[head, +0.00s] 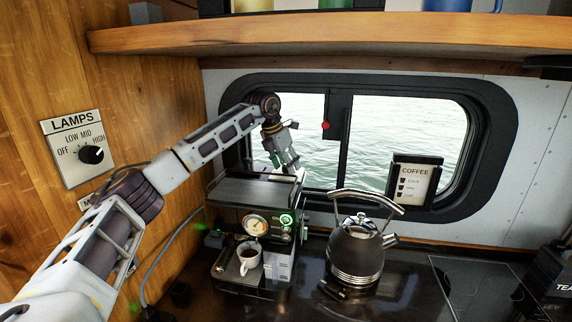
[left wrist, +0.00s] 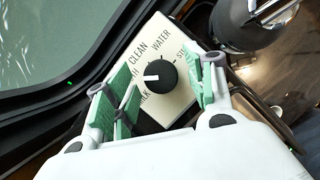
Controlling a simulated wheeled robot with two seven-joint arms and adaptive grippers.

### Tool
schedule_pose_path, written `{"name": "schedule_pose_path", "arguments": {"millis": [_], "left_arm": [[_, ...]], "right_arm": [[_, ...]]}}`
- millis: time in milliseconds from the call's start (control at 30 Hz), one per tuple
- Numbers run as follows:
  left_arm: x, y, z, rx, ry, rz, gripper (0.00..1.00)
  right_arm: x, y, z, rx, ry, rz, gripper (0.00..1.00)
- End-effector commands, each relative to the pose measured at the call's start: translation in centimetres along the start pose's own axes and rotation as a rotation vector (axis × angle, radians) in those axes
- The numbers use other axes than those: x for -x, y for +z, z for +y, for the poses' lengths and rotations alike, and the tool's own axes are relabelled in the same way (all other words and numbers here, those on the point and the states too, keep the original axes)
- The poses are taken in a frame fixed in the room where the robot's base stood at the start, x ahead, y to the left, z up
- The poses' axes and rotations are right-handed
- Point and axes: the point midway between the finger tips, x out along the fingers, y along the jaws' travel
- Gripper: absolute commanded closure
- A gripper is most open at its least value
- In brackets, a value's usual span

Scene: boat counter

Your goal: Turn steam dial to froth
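The steam dial (left wrist: 161,75) is a round black knob on a cream plate in the left wrist view. CLEAN and WATER are readable; other labels are partly hidden. Its white pointer faces left, toward a partly covered label ending in H. My left gripper (left wrist: 170,77) is open, with green-padded fingers on both sides of the knob and visible gaps; I cannot tell whether any pad touches it. In the head view, my left gripper (head: 289,163) points down at the back right of the coffee machine (head: 250,190), where the dial is hidden. My right gripper is not in view.
A dark kettle (head: 356,252) stands right of the machine. A white cup (head: 249,262) sits on the machine's front. A wooden shelf (head: 330,36) runs above, and the window (head: 400,125) is behind. A lamps dial plate (head: 77,148) is on the left wall.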

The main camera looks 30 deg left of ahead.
Motion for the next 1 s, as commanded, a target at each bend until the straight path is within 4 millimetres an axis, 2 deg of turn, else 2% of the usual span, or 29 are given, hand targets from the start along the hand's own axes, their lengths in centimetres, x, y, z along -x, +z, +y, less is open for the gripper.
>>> {"name": "schedule_pose_path", "arguments": {"millis": [267,433,1000], "left_arm": [[0.0,0.0,0.0,0.000,0.000,0.001,0.45],[0.8,0.0,0.0,0.000,0.000,0.000,0.45],[6.8,0.0,0.0,0.000,-0.001,0.000,0.45]], "right_arm": [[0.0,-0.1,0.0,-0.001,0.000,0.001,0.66],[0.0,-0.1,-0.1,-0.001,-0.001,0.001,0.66],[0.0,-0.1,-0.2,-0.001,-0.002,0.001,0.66]]}}
